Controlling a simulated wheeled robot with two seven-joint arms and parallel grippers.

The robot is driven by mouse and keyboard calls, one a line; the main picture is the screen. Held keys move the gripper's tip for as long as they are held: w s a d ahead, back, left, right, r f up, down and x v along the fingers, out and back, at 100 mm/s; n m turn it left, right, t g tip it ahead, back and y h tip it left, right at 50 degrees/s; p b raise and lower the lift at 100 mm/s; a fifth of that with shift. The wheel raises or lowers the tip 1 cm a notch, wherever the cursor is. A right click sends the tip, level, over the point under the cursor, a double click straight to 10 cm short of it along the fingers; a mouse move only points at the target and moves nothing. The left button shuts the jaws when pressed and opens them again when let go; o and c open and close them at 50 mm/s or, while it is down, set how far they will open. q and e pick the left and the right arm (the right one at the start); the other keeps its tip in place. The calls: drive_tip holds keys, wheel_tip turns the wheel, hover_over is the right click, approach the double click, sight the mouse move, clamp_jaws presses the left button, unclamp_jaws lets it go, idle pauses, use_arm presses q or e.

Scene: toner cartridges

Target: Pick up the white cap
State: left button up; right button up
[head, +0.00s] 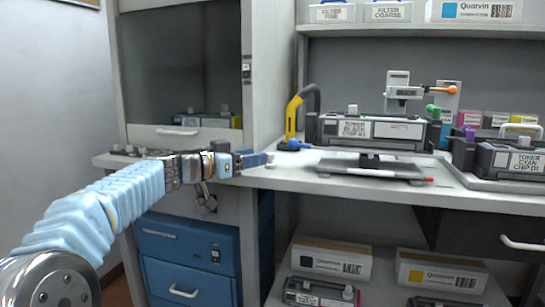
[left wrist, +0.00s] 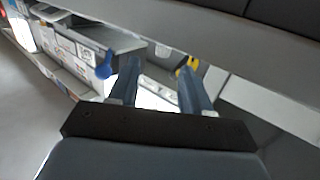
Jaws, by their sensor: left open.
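A small white cap (head: 270,165) sits near the left front edge of the worktop, just beyond my left fingertips in the head view. In the left wrist view a small pale shape that looks like the white cap (left wrist: 162,51) shows ahead, between the lines of the two fingers. My left gripper (head: 256,160) reaches in over the worktop's left end, and it also shows in the left wrist view (left wrist: 160,72). Its fingers are apart with nothing between them. I cannot tell the exact gap to the cap. My right gripper is out of view.
A blue-tipped part (head: 293,145) and a yellow curved arm (head: 294,112) stand just beyond. The cabinet (head: 247,75) rises close behind my gripper. The worktop front (head: 310,179) is clear.

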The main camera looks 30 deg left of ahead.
sight(270, 154)
use_arm(q)
drive_tip(key=shift+x, duration=0.8)
drive_tip(key=p+x, duration=0.3)
drive_tip(key=x, duration=0.1)
drive_tip(key=shift+w, duration=0.35)
drive_tip(key=shift+w+f, duration=0.1)
drive_tip(key=shift+w, duration=0.05)
clamp_jaws()
